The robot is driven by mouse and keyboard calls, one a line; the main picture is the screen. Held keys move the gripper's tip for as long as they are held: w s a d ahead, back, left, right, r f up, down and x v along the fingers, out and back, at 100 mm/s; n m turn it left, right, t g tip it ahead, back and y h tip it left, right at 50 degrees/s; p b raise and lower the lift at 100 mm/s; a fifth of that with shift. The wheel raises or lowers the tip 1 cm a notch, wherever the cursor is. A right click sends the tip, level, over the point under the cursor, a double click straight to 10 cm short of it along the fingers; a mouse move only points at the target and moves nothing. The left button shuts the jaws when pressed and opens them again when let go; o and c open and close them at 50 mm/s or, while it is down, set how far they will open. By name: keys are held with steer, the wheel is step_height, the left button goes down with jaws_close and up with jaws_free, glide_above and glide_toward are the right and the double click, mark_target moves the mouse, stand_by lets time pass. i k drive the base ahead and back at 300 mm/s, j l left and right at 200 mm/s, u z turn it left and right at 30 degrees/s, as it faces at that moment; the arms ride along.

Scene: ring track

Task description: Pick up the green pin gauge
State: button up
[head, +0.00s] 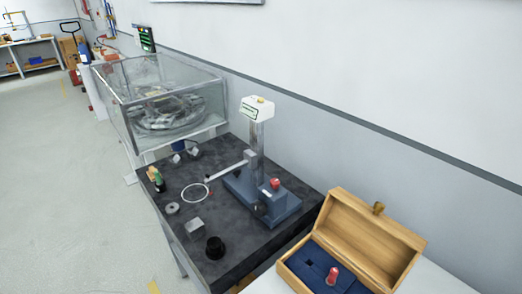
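A small dark green upright piece (159,183) stands near the left edge of the dark stone table (235,240). It may be the green pin gauge, but it is too small to tell for sure. A small tan block (153,173) is right beside it. A red pin-like piece (332,275) stands in the blue lining of an open wooden box (375,235) at the lower right. My gripper is not in view.
A blue-based measuring stand (262,200) with a column and side arm stands on the table. A white ring (195,193), a metal block (194,227) and a black knob-like piece (215,248) lie nearby. A glass-walled case (165,100) stands behind. The floor (70,200) at left is clear.

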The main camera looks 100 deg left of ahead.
mark_target(159, 181)
steer(key=u, duration=3.2)
